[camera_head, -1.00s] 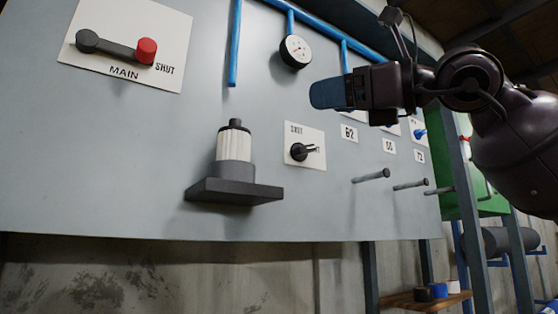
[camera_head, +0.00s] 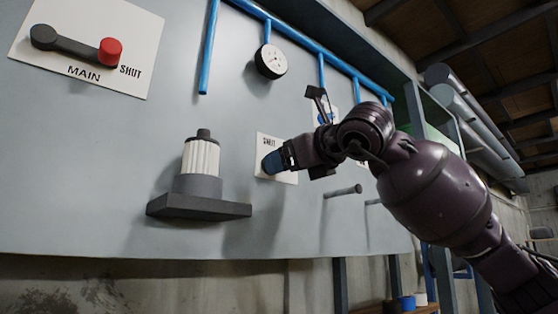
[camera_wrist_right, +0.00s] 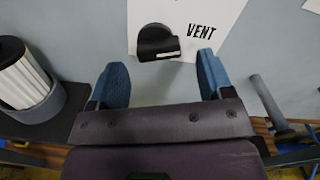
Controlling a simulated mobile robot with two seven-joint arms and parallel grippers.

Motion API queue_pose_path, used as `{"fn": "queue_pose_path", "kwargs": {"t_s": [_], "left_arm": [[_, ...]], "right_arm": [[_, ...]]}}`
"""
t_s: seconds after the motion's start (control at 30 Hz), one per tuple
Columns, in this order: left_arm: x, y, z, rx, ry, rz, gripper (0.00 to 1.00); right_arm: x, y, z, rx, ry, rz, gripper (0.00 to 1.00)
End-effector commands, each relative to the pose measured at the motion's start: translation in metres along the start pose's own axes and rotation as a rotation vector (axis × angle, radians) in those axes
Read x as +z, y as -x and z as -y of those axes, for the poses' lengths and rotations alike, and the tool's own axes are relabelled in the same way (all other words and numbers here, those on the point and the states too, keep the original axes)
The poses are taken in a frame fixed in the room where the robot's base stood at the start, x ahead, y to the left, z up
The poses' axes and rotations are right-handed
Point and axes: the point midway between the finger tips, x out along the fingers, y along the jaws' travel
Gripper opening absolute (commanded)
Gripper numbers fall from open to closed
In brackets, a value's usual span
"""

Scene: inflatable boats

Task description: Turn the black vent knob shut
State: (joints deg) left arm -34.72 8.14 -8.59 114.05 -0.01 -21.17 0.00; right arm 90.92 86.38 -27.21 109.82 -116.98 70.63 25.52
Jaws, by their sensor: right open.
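The black vent knob (camera_wrist_right: 158,42) sits on a white plate (camera_wrist_right: 205,15) marked VENT in the right wrist view. My right gripper (camera_wrist_right: 160,78) is open, with its two blue fingers apart and the knob lying ahead, between their lines. Nothing is between the fingertips. In the head view my right gripper (camera_head: 270,163) is in front of the white plate (camera_head: 286,177) marked SHUT and hides the knob. I cannot tell there whether a finger touches the plate. My left gripper is not in view.
A white ribbed filter (camera_head: 201,157) stands on a dark shelf (camera_head: 198,207) left of the plate. A grey peg (camera_head: 343,191) sticks out to the right. A red-ended MAIN lever (camera_head: 75,44), a gauge (camera_head: 271,61) and blue pipes (camera_head: 209,50) are higher up.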

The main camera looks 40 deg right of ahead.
Motion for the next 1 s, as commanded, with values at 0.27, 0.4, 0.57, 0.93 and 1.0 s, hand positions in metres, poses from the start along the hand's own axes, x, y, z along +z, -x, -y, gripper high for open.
{"fn": "queue_pose_path", "kwargs": {"t_s": [0.27, 0.4, 0.57, 0.93, 1.0], "left_arm": [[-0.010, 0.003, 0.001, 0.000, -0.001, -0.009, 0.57], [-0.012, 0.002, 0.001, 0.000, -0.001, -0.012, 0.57], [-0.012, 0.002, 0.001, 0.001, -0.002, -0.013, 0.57], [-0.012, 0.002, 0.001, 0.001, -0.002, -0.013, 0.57], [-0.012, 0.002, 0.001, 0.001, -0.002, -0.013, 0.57]], "right_arm": [[0.001, -0.030, 0.000, 0.002, 0.000, 0.001, 0.73], [0.000, -0.035, 0.000, 0.001, 0.001, 0.001, 0.73], [0.000, -0.036, 0.000, 0.001, 0.001, 0.001, 0.73], [0.000, -0.035, 0.000, 0.001, 0.001, 0.001, 0.31], [0.000, -0.035, 0.000, 0.000, 0.001, 0.001, 0.26]]}}
